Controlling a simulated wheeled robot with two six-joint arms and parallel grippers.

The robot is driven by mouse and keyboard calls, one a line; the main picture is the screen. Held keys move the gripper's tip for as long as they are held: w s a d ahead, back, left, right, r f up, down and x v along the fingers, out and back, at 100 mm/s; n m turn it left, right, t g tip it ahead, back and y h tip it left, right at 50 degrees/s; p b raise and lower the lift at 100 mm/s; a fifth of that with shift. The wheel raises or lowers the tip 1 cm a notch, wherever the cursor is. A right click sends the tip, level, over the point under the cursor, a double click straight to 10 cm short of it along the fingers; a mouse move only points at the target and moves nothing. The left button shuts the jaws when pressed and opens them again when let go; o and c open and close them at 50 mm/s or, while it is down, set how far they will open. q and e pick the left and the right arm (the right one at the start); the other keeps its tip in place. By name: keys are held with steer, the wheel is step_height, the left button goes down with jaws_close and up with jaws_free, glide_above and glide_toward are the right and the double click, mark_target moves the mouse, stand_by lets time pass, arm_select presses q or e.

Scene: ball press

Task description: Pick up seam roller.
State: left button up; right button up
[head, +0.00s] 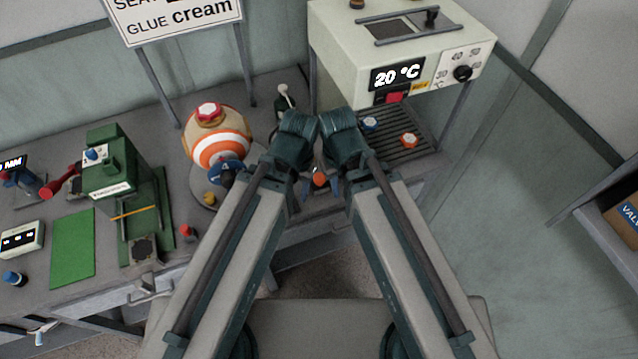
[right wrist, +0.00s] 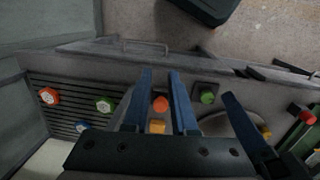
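I cannot surely tell which item is the seam roller. A small orange-topped tool (head: 319,180) stands on the bench between my two wrists. In the right wrist view, the orange knob (right wrist: 160,103) shows between the two blue fingers, with a gap on each side and a yellow piece (right wrist: 157,127) beside it. My right gripper (right wrist: 160,72) is open and empty, pointing down over the bench. My left gripper (head: 297,197) is beside it on the left, mostly hidden by its wrist; one finger shows in the right wrist view. Its opening cannot be judged.
A striped ball (head: 221,150) in a round fixture is left of my left wrist. A heater box (head: 350,45) stands above a grate (head: 400,150) with colored knobs. A green press (head: 108,165) and green mat (head: 73,248) are at the left.

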steer(key=o, duration=0.8)
steer(key=w+a+n+y, duration=0.1)
steer(key=w+a+n, duration=0.4)
steer(key=w, duration=0.6)
steer(key=n, duration=0.2)
steer(key=shift+r+n, duration=0.15)
steer(key=shift+n, duration=0.25)
steer(key=n+b, duration=0.1)
steer(key=b, duration=0.7)
glide_toward(320, 176)
steer(key=f, duration=0.5)
steer(key=shift+s, duration=0.4)
steer(key=f+b, duration=0.5)
steer(key=shift+w+d+f+b, duration=0.1)
steer(key=shift+w+f+b, duration=0.1)
steer(key=shift+b, duration=0.1)
steer(key=shift+r, duration=0.15)
